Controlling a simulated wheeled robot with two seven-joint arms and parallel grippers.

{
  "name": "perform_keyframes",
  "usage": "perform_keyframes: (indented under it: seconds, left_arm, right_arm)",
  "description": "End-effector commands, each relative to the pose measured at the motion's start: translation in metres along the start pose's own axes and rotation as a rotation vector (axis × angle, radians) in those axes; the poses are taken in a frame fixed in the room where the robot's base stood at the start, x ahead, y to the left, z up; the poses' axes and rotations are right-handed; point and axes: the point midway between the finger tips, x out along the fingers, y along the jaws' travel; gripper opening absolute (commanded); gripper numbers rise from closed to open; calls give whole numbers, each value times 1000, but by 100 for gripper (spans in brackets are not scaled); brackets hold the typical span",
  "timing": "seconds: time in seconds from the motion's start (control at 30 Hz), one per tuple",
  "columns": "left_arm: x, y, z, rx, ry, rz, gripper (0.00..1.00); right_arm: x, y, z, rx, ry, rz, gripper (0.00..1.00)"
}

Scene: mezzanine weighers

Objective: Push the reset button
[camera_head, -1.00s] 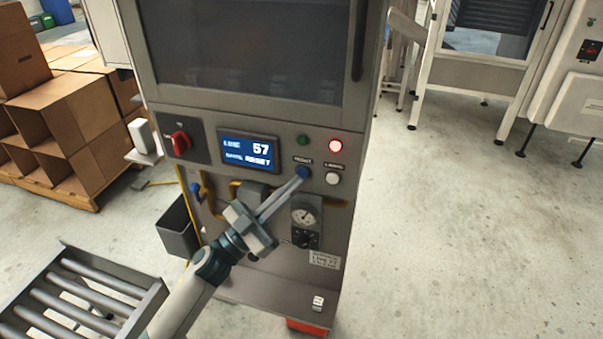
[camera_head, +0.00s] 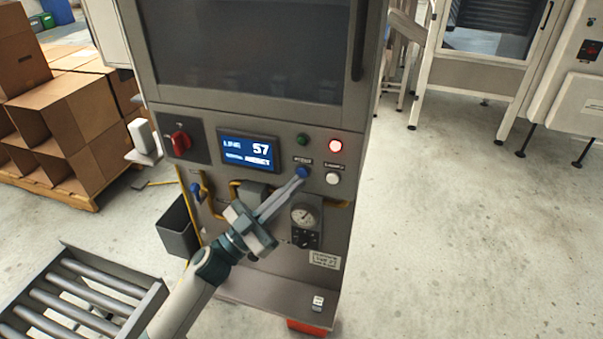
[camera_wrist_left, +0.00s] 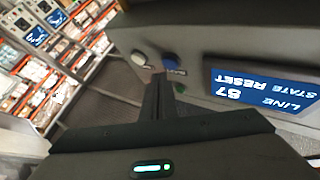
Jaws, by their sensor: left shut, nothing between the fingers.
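The blue reset button (camera_head: 302,172) is on the grey cabinet's front panel, below the green lamp. My left gripper (camera_head: 298,181) is shut and empty, its fingertips right at the lower edge of the button. In the left wrist view the blue button (camera_wrist_left: 171,61) shows just beyond the tips of the shut fingers (camera_wrist_left: 158,78). I cannot tell whether the tips touch it or whether it is pressed in. The display (camera_head: 248,151) reads LINE 57 with a state line that appears as RESET in the wrist view. My right gripper is not in view.
A red rotary switch (camera_head: 180,142) is at the left. A roller conveyor (camera_head: 85,290) stands at the lower left. The floor at right is clear.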

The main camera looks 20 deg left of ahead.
Motion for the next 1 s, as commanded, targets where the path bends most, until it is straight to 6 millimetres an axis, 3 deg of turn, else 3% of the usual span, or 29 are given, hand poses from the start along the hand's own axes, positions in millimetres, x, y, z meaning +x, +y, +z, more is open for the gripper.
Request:
perform_keyframes:
  seconds: [0.37, 1.0]
  left_arm:
    - [4, -3, 2, 0, 0, 0, 0]
    - [7, -5, 5, 0, 0, 0, 0]
  right_arm:
    - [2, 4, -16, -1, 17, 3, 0]
    - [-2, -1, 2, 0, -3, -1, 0]
